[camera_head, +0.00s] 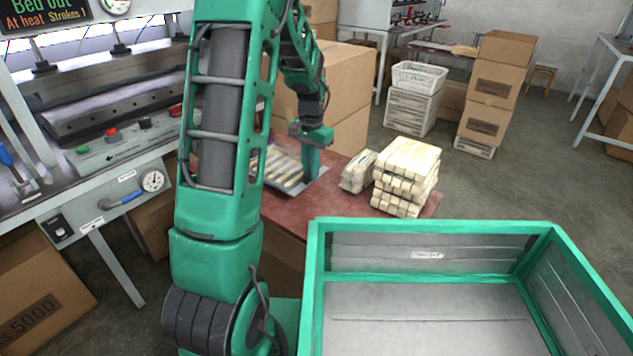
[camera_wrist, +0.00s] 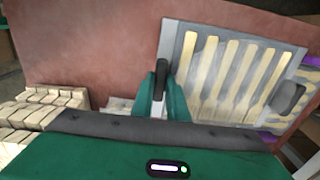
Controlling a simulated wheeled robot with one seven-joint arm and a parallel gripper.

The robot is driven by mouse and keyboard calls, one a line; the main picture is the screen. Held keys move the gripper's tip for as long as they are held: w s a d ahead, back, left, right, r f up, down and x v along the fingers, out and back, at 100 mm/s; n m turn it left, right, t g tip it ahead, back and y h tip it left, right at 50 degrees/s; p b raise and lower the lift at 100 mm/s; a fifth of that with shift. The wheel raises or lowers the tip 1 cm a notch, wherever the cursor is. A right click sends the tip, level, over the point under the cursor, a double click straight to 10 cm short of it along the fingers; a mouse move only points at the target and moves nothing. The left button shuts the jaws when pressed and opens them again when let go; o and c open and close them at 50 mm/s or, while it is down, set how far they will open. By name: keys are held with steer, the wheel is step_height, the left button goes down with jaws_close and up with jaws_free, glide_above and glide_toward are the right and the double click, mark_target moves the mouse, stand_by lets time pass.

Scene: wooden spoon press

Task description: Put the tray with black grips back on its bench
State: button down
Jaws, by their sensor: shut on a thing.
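The metal tray (camera_wrist: 202,76) with black grips lies on or just above the red-brown bench (camera_wrist: 90,60), with several pale wooden spoons in its slots. One black grip (camera_wrist: 160,78) is between the fingers of my gripper (camera_wrist: 161,95), which is shut on it. The other black grip (camera_wrist: 288,97) is at the tray's far end, at right in the wrist view. In the head view the tray (camera_head: 293,190) is partly hidden behind my arm, with my gripper (camera_head: 310,165) at its right edge. I cannot tell whether the tray touches the bench.
Stacked bundles of wooden spoons (camera_head: 405,175) stand on the bench right of the tray. The press (camera_head: 110,100) with its control panel is at left. Large cardboard boxes (camera_head: 350,80) stand behind the bench. A green-rimmed bin (camera_head: 430,225) is in front. Open floor lies at right.

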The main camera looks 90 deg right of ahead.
steer(key=s+d+f, duration=0.3)
steer(key=shift+s+d, duration=0.15)
steer(key=shift+s, duration=0.15)
steer(key=shift+f, duration=1.95)
steer(key=c, duration=1.7)
jaws_free()
steer(key=shift+f, duration=0.1)
steer(key=shift+c, duration=0.2)
